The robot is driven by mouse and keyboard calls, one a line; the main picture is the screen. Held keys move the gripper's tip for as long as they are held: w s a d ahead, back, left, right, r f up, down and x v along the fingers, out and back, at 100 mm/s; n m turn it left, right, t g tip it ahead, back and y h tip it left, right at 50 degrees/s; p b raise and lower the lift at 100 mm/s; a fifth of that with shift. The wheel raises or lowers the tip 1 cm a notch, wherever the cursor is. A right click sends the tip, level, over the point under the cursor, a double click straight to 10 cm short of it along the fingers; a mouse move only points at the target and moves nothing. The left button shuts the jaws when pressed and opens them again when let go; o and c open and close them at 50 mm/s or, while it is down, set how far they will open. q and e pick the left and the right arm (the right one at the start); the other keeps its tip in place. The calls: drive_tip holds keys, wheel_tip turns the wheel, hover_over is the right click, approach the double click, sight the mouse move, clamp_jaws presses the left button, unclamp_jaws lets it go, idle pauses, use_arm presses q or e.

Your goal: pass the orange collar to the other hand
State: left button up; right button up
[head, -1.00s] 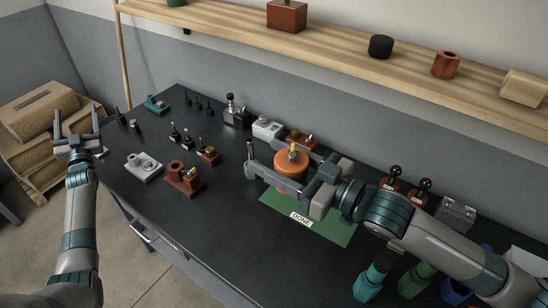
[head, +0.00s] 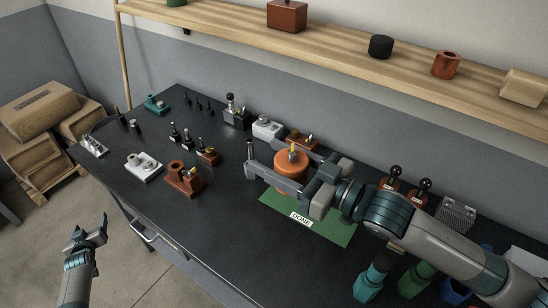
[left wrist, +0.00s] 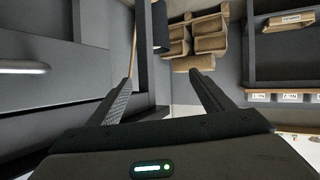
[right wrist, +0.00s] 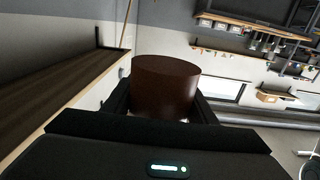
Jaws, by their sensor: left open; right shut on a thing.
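The orange collar (head: 291,173) is a round orange piece between the fingers of my right gripper (head: 286,168), which is shut on it over the far-left part of the green DONE mat. A brass-coloured bit shows at its top. In the right wrist view the collar (right wrist: 166,85) looks like a dark red-brown cylinder between the fingers. My left gripper (head: 90,232) is open and empty, at the lower left in front of the table, well apart from the collar. The left wrist view shows its two fingers (left wrist: 165,92) spread with nothing between them.
The dark table (head: 225,215) holds a white fixture (head: 143,168), a red-brown block (head: 183,180), several small tools and the green mat (head: 330,229). A wooden shelf (head: 345,52) runs along the wall. Wooden crates (head: 40,120) stand left. The table's front left is clear.

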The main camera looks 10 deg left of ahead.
use_arm(q)
drive_tip(key=s+d+f+m+g+h, duration=0.25)
drive_tip(key=s+d+f, duration=0.45)
drive_tip(key=d+f, duration=0.5)
drive_tip(key=s+d+f+m+g+h, duration=0.25)
drive_tip(key=s+d+f, duration=0.45)
drive_tip(key=d+f, duration=0.55)
drive_tip(key=s+d+f+m+g+h, duration=0.1)
drive_tip(key=s+d+f, duration=0.4)
drive_tip(key=s+d, duration=0.8)
drive_tip(key=s+d+f+m+g+h, duration=0.2)
drive_tip(key=s+d+f+m, duration=0.3)
drive_tip(key=s+d, duration=0.9)
drive_tip(key=shift+f+m+g+h, duration=0.3)
drive_tip(key=shift+f+g, duration=0.15)
drive_tip(key=shift+g, duration=0.15)
drive_tip(key=shift+d, duration=0.1)
